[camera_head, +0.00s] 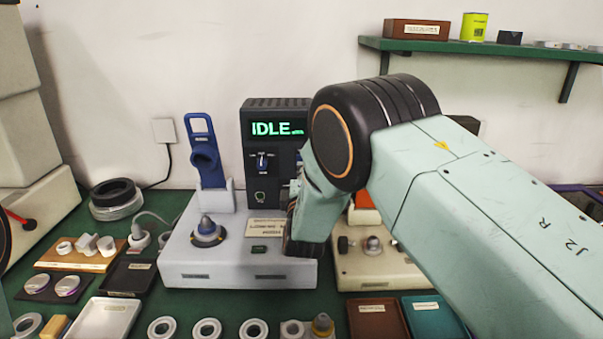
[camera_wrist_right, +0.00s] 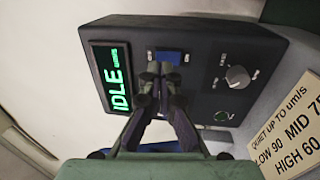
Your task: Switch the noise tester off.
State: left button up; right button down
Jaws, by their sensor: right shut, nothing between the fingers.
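The noise tester (camera_head: 272,104) is a dark box at the back of the bench, with a lit green display (camera_head: 277,128) reading IDLE. In the right wrist view the tester (camera_wrist_right: 205,40) appears turned on its side. A blue rocker switch (camera_wrist_right: 172,56) sits beside the display; small marks flank it, too small to read. A grey knob (camera_wrist_right: 237,77) and a green-ringed button (camera_wrist_right: 222,116) are farther right. My right gripper (camera_wrist_right: 160,76) is shut and empty, its tips close to the rocker; contact cannot be told. My right arm hides part of the tester in the head view. My left gripper is out of view.
A white base unit (camera_head: 225,272) with a ring post and blue handle stands in front of the tester. A cream unit (camera_head: 380,275) is partly behind my arm. Trays and rings line the front edge. A card (camera_wrist_right: 290,145) lists noise limits.

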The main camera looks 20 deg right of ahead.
jog(key=b+x, duration=0.1)
jog(key=x, duration=0.2)
jog(key=shift+d, duration=0.1)
jog(key=shift+w, duration=0.1)
jog(key=shift+w+f, duration=0.1)
